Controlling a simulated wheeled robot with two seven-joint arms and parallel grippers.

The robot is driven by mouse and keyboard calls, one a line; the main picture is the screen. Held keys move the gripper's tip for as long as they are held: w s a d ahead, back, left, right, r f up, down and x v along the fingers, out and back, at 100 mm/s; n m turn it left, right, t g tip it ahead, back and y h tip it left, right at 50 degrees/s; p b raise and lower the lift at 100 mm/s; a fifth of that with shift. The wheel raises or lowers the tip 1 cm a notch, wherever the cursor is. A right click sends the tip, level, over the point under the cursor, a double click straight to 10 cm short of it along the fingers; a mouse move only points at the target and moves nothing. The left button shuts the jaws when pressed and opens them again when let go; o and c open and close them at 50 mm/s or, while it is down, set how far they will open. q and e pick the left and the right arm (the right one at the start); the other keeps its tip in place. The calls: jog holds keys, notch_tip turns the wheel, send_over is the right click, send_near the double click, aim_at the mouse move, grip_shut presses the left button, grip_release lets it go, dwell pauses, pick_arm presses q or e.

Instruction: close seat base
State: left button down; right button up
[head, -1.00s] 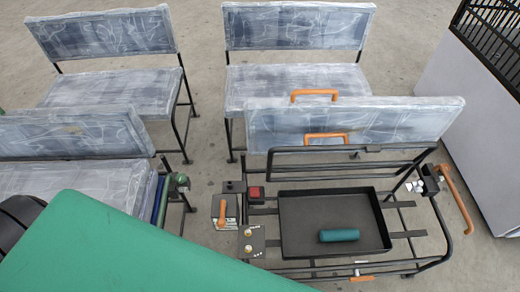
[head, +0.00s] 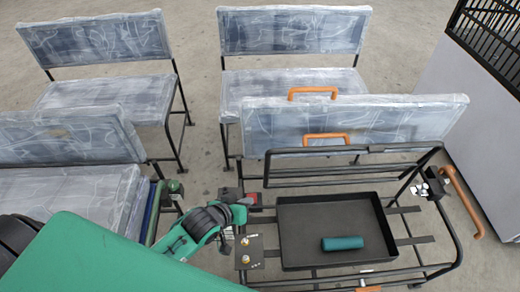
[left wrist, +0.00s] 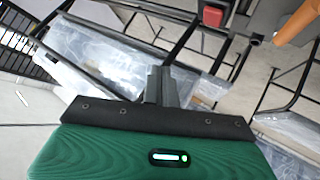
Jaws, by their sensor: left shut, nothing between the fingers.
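The bench at the front right has an upright padded grey-white panel (head: 355,125) with orange handles (head: 325,138), standing raised behind an open black frame. I cannot tell for sure whether this panel is the seat base. Below it lies an open black tray (head: 300,225) holding a teal cylinder (head: 343,243). My left gripper (head: 240,203) is at the left side of this frame, close to a red block (head: 252,197), well away from the panel. In the left wrist view the gripper (left wrist: 162,75) is shut and empty, with the red block (left wrist: 212,15) beyond it. My right gripper is not seen.
A plate with brass knobs (head: 246,251) lies just below the left gripper. An orange side handle (head: 462,203) sticks out at the frame's right. Padded benches (head: 293,30) stand behind and at left. A grey cabinet (head: 455,110) stands at the right.

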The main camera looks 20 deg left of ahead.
pick_arm(q)
jog(key=w+a+r+n+t+h, duration=0.55)
jog(key=w+a+h, duration=0.35)
jog(key=w, duration=0.3)
jog(key=w+d+r+p, duration=0.1)
jog(key=w+d, duration=0.3)
jog(key=d, duration=0.4)
jog(key=shift+r+m, duration=0.15)
jog(key=shift+m, duration=0.3)
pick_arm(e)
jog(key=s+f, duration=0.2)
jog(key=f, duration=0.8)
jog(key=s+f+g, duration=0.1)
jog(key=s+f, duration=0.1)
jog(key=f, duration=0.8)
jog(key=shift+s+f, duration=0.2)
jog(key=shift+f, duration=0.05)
